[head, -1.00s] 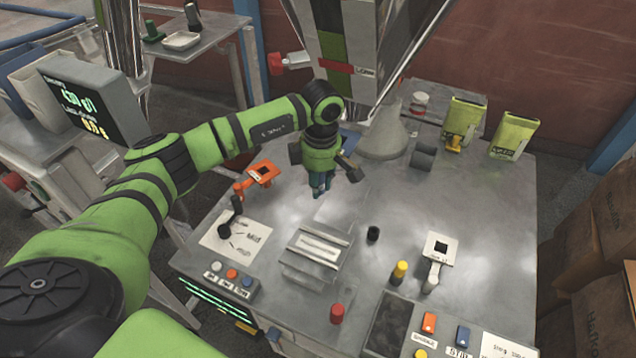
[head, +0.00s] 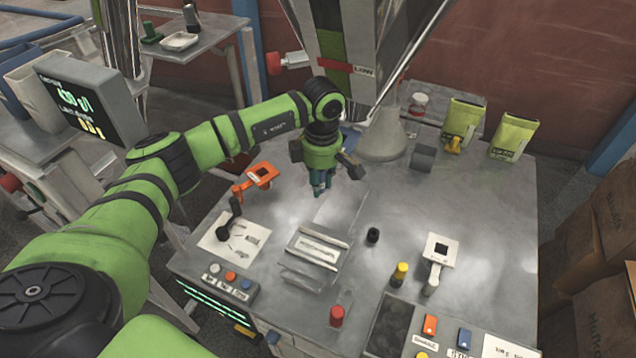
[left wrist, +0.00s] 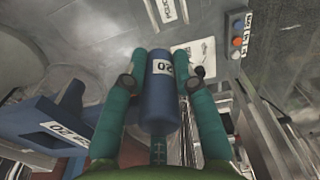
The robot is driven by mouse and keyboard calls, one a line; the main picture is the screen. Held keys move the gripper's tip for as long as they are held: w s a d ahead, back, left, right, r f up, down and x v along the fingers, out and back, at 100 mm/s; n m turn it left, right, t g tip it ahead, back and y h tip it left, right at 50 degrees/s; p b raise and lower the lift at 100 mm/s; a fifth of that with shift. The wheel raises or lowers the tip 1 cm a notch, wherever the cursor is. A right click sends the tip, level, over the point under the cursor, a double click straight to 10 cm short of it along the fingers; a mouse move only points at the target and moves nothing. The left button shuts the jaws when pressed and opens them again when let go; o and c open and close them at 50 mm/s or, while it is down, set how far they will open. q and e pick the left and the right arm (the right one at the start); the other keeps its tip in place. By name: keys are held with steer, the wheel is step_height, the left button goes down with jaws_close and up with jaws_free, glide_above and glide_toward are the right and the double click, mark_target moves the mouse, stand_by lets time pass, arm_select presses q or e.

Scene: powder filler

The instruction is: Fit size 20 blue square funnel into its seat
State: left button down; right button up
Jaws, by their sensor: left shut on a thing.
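My left gripper (head: 320,188) hangs over the back middle of the bench. In the left wrist view its two teal fingers (left wrist: 160,92) are shut on a blue cylinder labelled 20, which looks like the handle of the size 20 blue square funnel (left wrist: 159,105). A broader blue part with another 20 label (left wrist: 50,122) lies left of the fingers; its join to the cylinder is hidden. In the head view, a bit of blue (head: 350,137) shows behind the gripper, near the hopper's foot. I cannot make out the seat. My right gripper is not in view.
The steel hopper (head: 360,45) and a grey cone (head: 385,135) stand behind the gripper. An orange square funnel (head: 262,174) is to the left, a white one (head: 440,246) to the right. A slotted metal block (head: 318,250) and small black cylinder (head: 373,235) stand in front.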

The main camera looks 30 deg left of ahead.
arm_select(q)
steer(key=shift+w+b, duration=0.45)
steer(key=shift+w, duration=0.15)
steer(key=shift+w, duration=0.1)
steer(key=shift+w+b, duration=1.15)
steer(key=shift+w, duration=0.1)
steer(key=shift+w, duration=0.25)
steer(key=shift+w+a+r+b, duration=0.1)
steer(key=shift+w+r+b, duration=0.1)
steer(key=shift+b, duration=0.3)
steer(key=shift+w+r, duration=0.1)
steer(key=shift+r, duration=0.05)
